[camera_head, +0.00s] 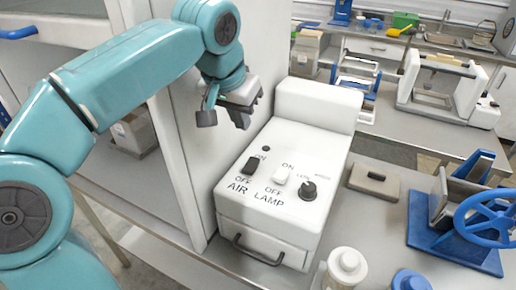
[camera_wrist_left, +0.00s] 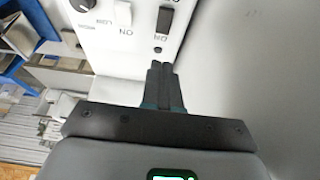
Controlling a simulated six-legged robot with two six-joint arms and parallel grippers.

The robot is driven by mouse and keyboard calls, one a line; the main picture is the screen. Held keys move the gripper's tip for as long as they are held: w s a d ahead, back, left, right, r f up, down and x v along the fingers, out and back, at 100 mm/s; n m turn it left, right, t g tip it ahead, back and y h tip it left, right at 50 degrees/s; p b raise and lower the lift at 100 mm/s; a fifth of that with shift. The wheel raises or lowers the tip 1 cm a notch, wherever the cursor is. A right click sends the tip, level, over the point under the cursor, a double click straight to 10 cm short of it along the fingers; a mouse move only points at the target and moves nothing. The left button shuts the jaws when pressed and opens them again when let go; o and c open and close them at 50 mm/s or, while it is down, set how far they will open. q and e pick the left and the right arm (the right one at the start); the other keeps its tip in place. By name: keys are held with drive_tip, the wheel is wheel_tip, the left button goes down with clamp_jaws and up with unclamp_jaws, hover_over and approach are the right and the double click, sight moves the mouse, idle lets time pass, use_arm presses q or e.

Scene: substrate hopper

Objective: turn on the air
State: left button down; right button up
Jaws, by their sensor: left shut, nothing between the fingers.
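The white control box (camera_head: 290,150) stands on the bench with a sloping panel. Its black AIR switch (camera_head: 251,165) is at the left, beside the white LAMP switch (camera_head: 280,175) and a black knob (camera_head: 308,190). In the left wrist view the panel appears upside down, with the black switch (camera_wrist_left: 165,20), white switch (camera_wrist_left: 122,14) and knob (camera_wrist_left: 83,5) at the top. My left gripper (camera_head: 242,122) is shut and empty, above the panel's upper left part, apart from the switch. Its closed fingers (camera_wrist_left: 160,70) point toward the black switch. My right gripper is not in view.
A tall white wall panel (camera_head: 180,150) stands close along the box's left side. A drawer handle (camera_head: 258,252) is on the box front. A white-capped bottle (camera_head: 345,268), a grey block (camera_head: 374,181) and a blue handwheel device (camera_head: 480,220) stand to the right.

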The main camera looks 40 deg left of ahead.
use_arm(q)
approach(253, 161)
drive_tip(key=x, duration=0.6)
drive_tip(key=shift+w+a+f, duration=0.2)
drive_tip(key=shift+w+a, duration=0.05)
drive_tip(key=shift+w, duration=0.25)
drive_tip(key=shift+w, duration=0.1)
drive_tip(key=shift+w+r+g+p, duration=0.1)
drive_tip(key=shift+g+p, duration=0.3)
drive_tip(key=shift+p, duration=0.35)
drive_tip(key=shift+w+a+f, duration=0.1)
drive_tip(key=shift+f, duration=0.35)
drive_tip(key=shift+b, duration=0.3)
